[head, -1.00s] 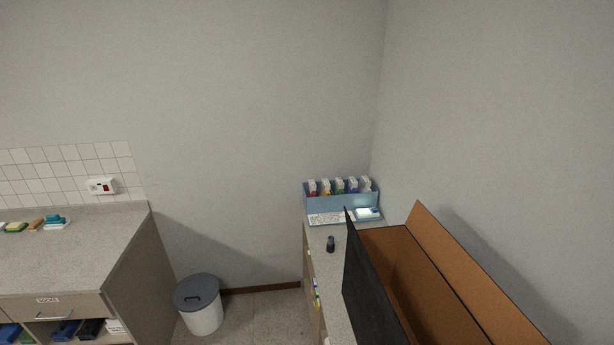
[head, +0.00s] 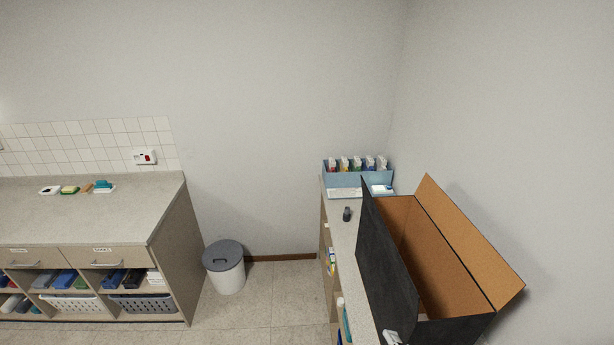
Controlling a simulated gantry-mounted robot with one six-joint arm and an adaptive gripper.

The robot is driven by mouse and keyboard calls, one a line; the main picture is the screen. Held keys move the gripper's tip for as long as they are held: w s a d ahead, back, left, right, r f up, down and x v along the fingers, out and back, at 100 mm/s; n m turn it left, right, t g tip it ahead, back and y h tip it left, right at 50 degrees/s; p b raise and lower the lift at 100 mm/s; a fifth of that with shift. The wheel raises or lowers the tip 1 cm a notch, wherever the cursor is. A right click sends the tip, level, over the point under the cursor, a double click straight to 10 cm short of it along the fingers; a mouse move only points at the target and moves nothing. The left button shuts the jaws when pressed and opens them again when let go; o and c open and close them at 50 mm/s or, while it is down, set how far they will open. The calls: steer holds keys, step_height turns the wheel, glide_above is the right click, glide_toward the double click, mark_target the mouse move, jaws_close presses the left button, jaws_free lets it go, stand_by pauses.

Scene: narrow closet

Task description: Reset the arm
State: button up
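Neither my arm nor my gripper can be made out in the head view, so its pose and its fingers are hidden from me. The task names no other object.
A counter (head: 100,215) with shelves and baskets stands at left. A lidded bin (head: 224,268) is on the floor. A narrow counter (head: 343,235) at right bears a blue box rack (head: 344,180), a small dark object (head: 347,214) and a large open carton (head: 455,255). Floor between is clear.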

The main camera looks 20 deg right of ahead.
steer(key=w+a+r+n+y+p, duration=0.1)
steer(key=w+a+r+n+y, duration=0.1)
steer(key=a+n, duration=1)
steer(key=w+a+r+n+y+p, duration=0.1)
steer(key=a+r+n, duration=0.3)
steer(key=a+n, duration=0.9)
steer(key=shift+w+r+n+t+y+p, duration=0.4)
steer(key=shift+n+y, duration=0.1)
steer(key=shift+y, duration=0.2)
